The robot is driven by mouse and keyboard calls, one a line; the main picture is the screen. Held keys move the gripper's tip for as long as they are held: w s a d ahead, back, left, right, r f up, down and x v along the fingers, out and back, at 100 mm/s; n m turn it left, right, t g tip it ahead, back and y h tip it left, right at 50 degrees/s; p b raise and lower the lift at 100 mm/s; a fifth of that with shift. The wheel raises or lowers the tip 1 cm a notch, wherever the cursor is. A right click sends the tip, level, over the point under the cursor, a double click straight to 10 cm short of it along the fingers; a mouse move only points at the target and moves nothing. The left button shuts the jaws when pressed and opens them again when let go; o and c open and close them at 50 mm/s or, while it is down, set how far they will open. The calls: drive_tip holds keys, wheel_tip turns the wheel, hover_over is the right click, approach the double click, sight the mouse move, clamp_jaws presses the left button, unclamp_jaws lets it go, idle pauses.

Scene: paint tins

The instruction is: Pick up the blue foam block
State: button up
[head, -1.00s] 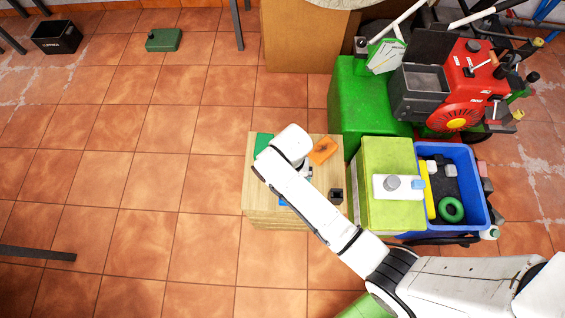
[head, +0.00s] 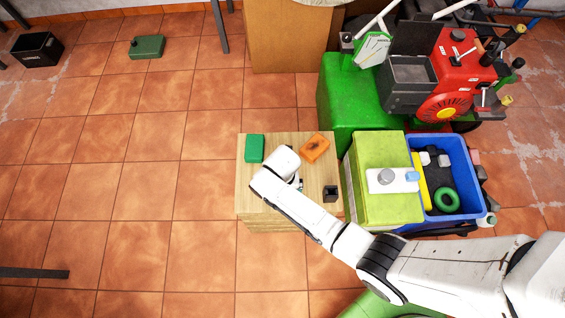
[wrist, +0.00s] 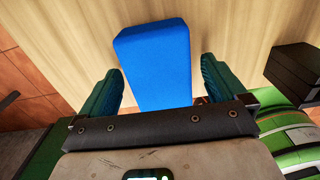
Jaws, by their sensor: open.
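The blue foam block (wrist: 155,62) lies on the light wooden surface in the wrist view. My gripper (wrist: 160,82) is open, with one dark green finger on each side of the block. The block's near end shows between the fingers and its far end reaches past the fingertips. I cannot tell how far above the surface the fingertips are. In the head view my arm covers the block.
On the wooden top (head: 255,205) are a green block (head: 254,148), an orange block (head: 315,148) and a small black block (head: 330,193). To the right stand a lime-green box (head: 378,155) and a blue crate (head: 470,210) with items inside.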

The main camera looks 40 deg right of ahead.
drive_tip(key=shift+c, duration=0.2)
drive_tip(key=c, duration=1)
drive_tip(key=shift+r, duration=0.1)
